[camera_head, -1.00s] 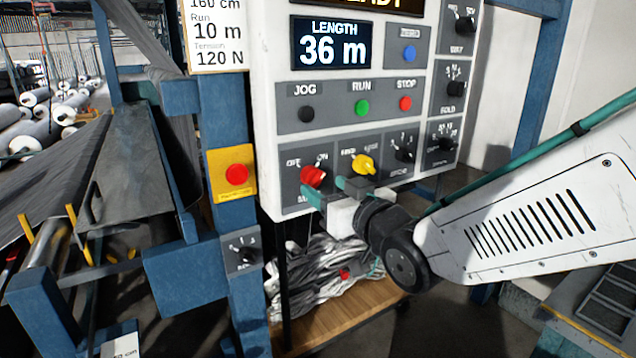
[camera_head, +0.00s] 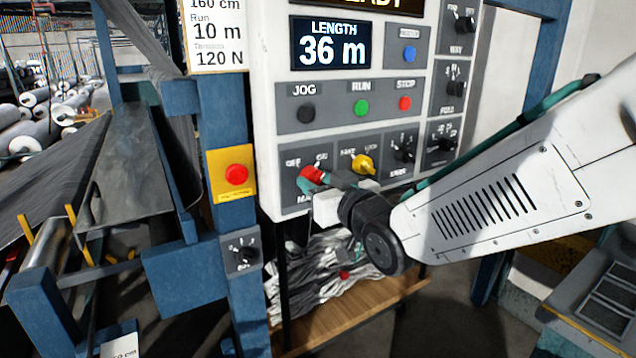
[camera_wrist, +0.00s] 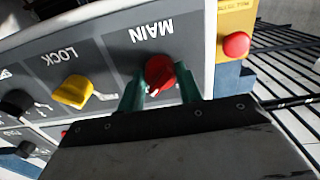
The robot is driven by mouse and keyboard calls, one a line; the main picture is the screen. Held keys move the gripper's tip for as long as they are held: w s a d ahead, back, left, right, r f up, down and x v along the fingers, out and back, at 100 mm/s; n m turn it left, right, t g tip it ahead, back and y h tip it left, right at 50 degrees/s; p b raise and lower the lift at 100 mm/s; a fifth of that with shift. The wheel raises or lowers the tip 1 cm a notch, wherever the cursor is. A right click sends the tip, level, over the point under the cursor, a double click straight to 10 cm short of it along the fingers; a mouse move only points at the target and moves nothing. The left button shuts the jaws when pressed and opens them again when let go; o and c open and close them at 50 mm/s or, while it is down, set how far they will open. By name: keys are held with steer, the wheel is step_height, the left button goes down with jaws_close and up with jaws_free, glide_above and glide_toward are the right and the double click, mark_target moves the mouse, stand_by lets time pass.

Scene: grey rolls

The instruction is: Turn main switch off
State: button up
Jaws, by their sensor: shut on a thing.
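The red main switch (camera_head: 312,175) is a rotary knob at the lower left of the control panel, with OFF at its left and ON at its right. My gripper (camera_head: 317,181) is at the knob, with its green fingers on either side of it. In the wrist view the red knob (camera_wrist: 160,73) sits under the word MAIN, between the two green fingertips (camera_wrist: 160,88). The fingers are shut on it. The fingers hide part of the knob in the head view, so its exact pointing is hard to tell.
A yellow lock knob (camera_head: 363,164) is just right of the main switch, close to my gripper. A red button on a yellow plate (camera_head: 236,174) is on the blue post at left. A wooden shelf with grey cloth (camera_head: 335,265) lies below the panel.

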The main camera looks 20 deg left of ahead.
steer(key=shift+n, duration=0.3)
steer(key=n, duration=0.3)
steer(key=shift+n, duration=0.4)
steer(key=n, duration=0.8)
steer(key=shift+w+r+n, duration=0.1)
steer(key=shift+n, duration=2.6)
steer(key=o, duration=1)
steer(key=shift+d, duration=0.1)
